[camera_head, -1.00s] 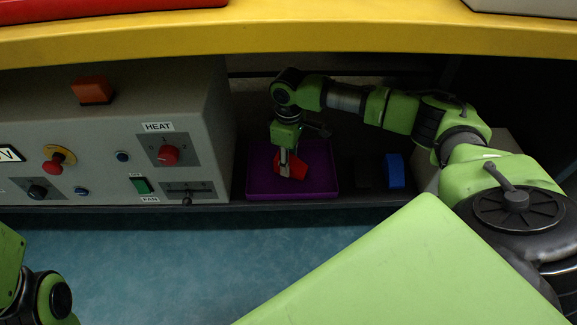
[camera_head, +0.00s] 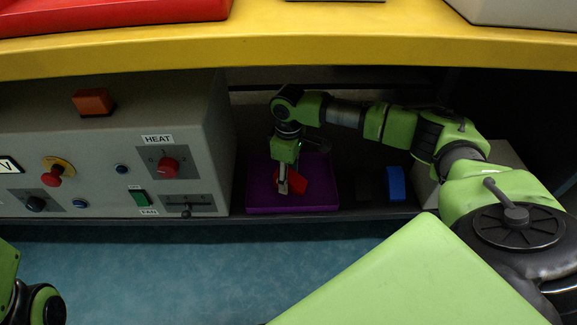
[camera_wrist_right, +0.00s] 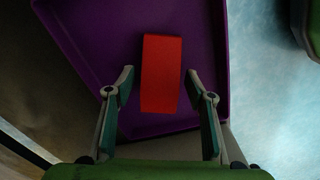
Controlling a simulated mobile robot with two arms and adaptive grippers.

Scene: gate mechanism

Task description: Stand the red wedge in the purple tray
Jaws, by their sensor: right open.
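The purple tray (camera_head: 262,200) sits on the low shelf to the right of the grey control panel. The red wedge (camera_head: 297,181) is inside it. My right gripper (camera_head: 283,188) points down into the tray and partly hides the wedge in the head view. In the right wrist view, the wedge (camera_wrist_right: 161,60) shows as a red rectangular face over the tray floor (camera_wrist_right: 205,60). The open fingers of my right gripper (camera_wrist_right: 160,87) stand on either side of its near half, with a gap on each side. Its tilt is hard to judge. My left gripper is out of view.
A blue block (camera_head: 396,184) and a dark block (camera_head: 368,184) stand on the shelf right of the tray. The grey panel (camera_head: 110,150) with knobs and switches stands close on the left. A yellow counter edge (camera_head: 290,45) hangs above my right arm.

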